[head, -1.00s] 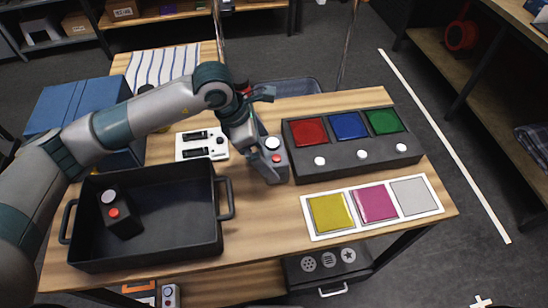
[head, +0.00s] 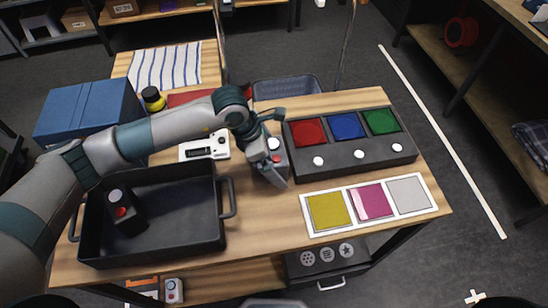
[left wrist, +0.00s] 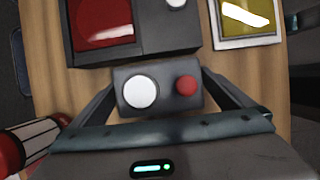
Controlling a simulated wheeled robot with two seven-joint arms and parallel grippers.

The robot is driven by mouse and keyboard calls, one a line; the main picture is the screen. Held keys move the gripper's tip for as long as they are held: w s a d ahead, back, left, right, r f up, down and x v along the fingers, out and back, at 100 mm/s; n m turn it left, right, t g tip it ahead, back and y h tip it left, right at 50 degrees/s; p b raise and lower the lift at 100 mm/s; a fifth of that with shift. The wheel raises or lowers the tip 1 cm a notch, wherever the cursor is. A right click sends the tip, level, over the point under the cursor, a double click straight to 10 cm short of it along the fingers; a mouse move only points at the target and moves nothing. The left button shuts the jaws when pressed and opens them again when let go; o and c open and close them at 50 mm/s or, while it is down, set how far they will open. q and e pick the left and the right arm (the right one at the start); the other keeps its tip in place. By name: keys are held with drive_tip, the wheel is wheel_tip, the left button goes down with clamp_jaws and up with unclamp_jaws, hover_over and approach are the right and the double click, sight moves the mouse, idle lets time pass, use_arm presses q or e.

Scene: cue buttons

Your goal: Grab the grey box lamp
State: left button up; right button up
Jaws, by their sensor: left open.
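The grey box lamp (head: 281,167), with a white dome and a red button on top, stands on the table just left of the panel with red, blue and green squares. In the left wrist view the grey box lamp (left wrist: 160,104) sits between the two fingers. My left gripper (head: 262,157) is over it in the head view and partly hides it. In the left wrist view my left gripper (left wrist: 163,92) is open, one finger on each side of the box. Whether either finger touches it I cannot tell. My right gripper is not in view.
The dark button panel (head: 352,155) is close to the right of the box lamp. A card with yellow, magenta and grey squares (head: 369,204) lies in front. A black tray (head: 180,240) at left holds a dark lamp box (head: 127,219). A blue box (head: 88,108) stands behind.

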use_arm(q)
drive_tip(key=c, duration=1.5)
drive_tip(key=shift+c, duration=0.2)
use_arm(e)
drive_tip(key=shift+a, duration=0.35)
use_arm(q)
drive_tip(key=shift+r, duration=0.15)
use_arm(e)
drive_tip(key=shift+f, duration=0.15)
